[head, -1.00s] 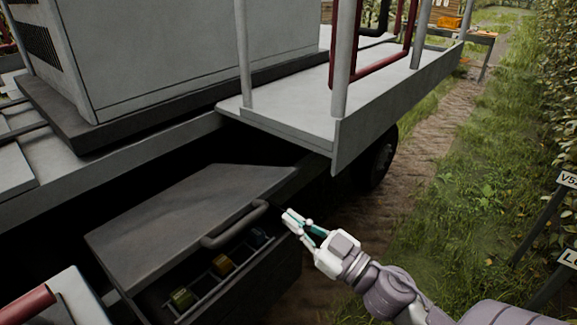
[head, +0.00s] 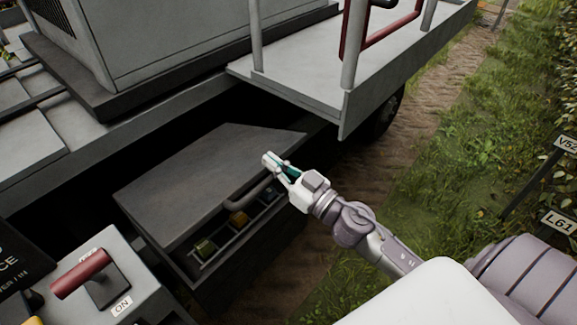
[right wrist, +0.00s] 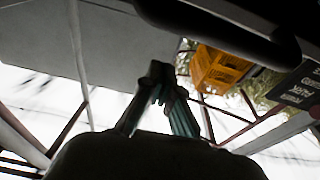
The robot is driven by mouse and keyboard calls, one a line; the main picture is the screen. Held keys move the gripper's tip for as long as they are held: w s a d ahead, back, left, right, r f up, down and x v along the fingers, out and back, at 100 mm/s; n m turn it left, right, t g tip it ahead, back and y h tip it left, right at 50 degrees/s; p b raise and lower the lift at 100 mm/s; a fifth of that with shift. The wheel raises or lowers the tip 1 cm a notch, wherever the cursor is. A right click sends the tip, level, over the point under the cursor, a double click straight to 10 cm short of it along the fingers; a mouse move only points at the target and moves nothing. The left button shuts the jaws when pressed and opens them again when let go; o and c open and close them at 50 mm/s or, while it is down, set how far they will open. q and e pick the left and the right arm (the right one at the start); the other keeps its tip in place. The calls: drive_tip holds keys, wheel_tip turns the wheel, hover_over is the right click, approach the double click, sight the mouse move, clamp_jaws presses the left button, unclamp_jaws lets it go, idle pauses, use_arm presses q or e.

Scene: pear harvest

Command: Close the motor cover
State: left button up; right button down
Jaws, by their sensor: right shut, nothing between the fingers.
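The motor cover (head: 215,175) is a dark grey lid on a box under the machine's deck. It stands raised at its front, and a gap shows several coloured parts in the box (head: 240,240) below. A curved bar handle (head: 245,194) is on the cover's front edge. My right gripper (head: 268,160) is shut and empty, at the right end of the handle and overlapping the cover's right edge in the picture. I cannot tell if it touches. In the right wrist view its fingers (right wrist: 161,82) are together, below a dark curved bar (right wrist: 220,28). My left gripper is not in view.
A grey platform (head: 370,75) with posts juts out above and right of the cover. A red-handled ON switch (head: 82,272) sits on a panel at lower left. Grass (head: 440,170) and a dirt track lie to the right, with row signs (head: 566,143).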

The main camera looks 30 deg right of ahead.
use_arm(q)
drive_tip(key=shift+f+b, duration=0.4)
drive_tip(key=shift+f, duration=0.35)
use_arm(e)
drive_tip(key=shift+s+d+f, duration=0.1)
drive_tip(key=shift+s+f, duration=0.15)
drive_tip(key=shift+f, duration=0.65)
drive_tip(key=shift+s+f, duration=0.2)
drive_tip(key=shift+f, duration=0.7)
